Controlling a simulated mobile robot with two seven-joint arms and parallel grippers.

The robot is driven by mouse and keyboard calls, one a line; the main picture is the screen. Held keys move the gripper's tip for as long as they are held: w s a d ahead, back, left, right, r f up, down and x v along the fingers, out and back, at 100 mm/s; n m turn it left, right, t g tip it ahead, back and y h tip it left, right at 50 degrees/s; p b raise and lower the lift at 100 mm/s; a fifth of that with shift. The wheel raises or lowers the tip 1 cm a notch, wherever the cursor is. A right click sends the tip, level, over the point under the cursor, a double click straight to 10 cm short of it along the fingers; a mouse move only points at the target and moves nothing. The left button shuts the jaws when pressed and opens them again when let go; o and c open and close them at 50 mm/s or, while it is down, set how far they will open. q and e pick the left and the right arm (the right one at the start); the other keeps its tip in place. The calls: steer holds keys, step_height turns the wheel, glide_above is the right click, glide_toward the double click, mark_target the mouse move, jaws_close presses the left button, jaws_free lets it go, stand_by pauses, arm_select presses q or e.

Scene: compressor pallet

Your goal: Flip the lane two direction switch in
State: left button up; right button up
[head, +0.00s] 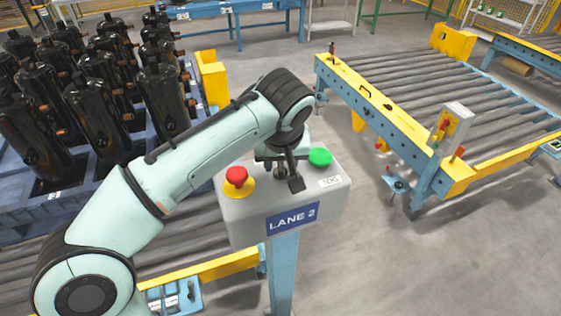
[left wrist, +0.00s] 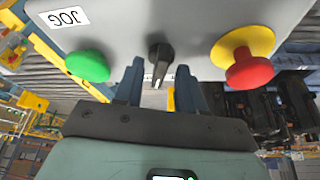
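The grey LANE 2 control box (head: 238,210) stands on a blue post in the head view. Its black direction switch (left wrist: 160,58) shows in the left wrist view, between a green button (left wrist: 83,66) and a red button (left wrist: 247,68). My left gripper (head: 287,176) is over the box top. In the left wrist view its blue fingers (left wrist: 160,88) are apart, one on each side of the switch's near end, with visible gaps. The gripper is open and holds nothing. In the head view the gripper largely hides the switch. My right gripper is not in view.
The red button (head: 238,176) on its yellow base and the green button (head: 320,157) flank the gripper closely. A JOG label (left wrist: 65,17) is on the box. Black compressors (head: 95,105) stand on a blue pallet at left. A roller conveyor (head: 430,105) is at right.

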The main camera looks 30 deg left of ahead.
arm_select(q)
jaws_close()
steer(key=shift+m+t+h, duration=0.3)
steer(key=shift+m+h, duration=0.2)
steer(key=shift+m, duration=0.8)
steer(key=m+h, duration=0.1)
steer(key=m, duration=0.2)
steer(key=shift+a, duration=0.1)
jaws_free()
steer(key=shift+r, duration=0.1)
